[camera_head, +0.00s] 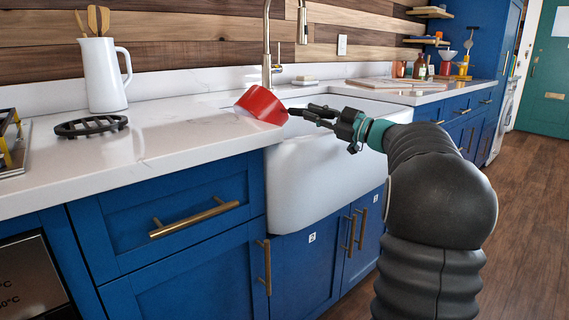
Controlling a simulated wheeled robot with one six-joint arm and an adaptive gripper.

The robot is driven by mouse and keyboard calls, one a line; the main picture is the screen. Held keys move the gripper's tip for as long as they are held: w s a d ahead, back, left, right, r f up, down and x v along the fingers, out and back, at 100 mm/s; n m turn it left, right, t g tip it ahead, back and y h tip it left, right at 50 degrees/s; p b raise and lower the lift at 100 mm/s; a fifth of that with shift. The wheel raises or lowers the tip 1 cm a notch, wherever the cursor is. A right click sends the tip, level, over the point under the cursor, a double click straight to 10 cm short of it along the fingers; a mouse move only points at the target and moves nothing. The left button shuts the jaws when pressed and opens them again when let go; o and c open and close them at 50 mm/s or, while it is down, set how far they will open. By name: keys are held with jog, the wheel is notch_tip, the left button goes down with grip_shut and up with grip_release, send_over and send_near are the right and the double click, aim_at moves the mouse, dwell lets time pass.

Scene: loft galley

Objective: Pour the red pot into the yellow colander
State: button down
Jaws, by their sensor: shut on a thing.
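The red pot (262,106) is tilted, just above the counter's right end by the sink's near left corner. My gripper (300,112) comes in from the right and is shut on the pot's handle side. The handle is mostly hidden by the fingers. I cannot see into the pot, so its contents are hidden. I cannot make out the yellow colander; the sink's inside is hidden behind its front wall.
The white sink (325,165) lies below my gripper, with a tall brass faucet (267,45) behind. On the left counter stand a black trivet (91,126) and a white jug (102,75) with wooden utensils. Bottles (420,68) stand on the far right counter.

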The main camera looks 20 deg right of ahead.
jog(key=s+a+r+n+g+h+p, duration=0.1)
jog(key=a+r+n+p, duration=0.2)
jog(key=a+r+n, duration=0.2)
jog(key=s+a+r+n+g+h+p, duration=0.1)
jog(key=a+r+n, duration=0.3)
jog(key=r, duration=0.4)
jog(key=shift+s+a+r+n+g+p, duration=0.35)
jog(key=shift+s+n+p, duration=0.25)
jog(key=shift+s+p, duration=0.25)
jog(key=shift+d, duration=0.1)
